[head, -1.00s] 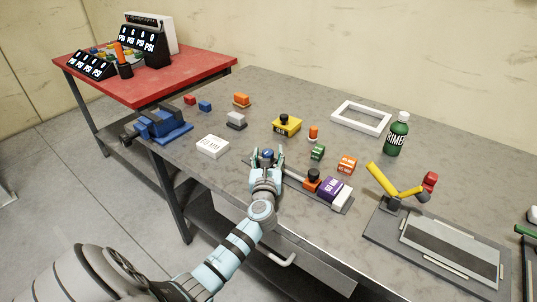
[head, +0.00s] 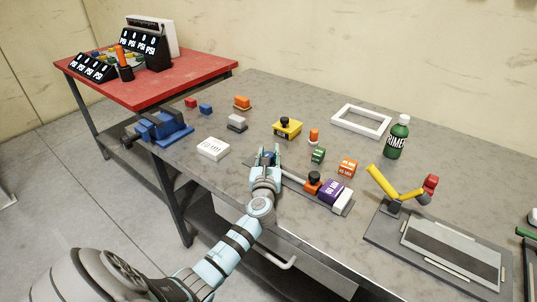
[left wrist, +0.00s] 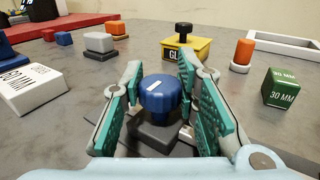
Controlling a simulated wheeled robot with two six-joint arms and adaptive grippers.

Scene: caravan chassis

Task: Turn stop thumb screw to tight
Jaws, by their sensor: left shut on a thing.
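The stop thumb screw is a blue ribbed knob (left wrist: 159,98) with a small white mark on its top, standing upright on a dark grey block (left wrist: 156,136). In the head view the knob (head: 267,156) is mostly hidden by my left gripper (head: 266,160), at the left end of the long bar fixture. In the left wrist view my left gripper (left wrist: 160,72) has a teal-padded finger on each side of the knob and is shut on it. My right gripper is in no view.
Right of the knob on the same fixture are an orange block with a black knob (head: 312,182) and a purple-white block (head: 335,194). A white block (head: 213,149) lies to the left, a green block (head: 317,155) to the right. The yellow block (head: 287,129) stands behind.

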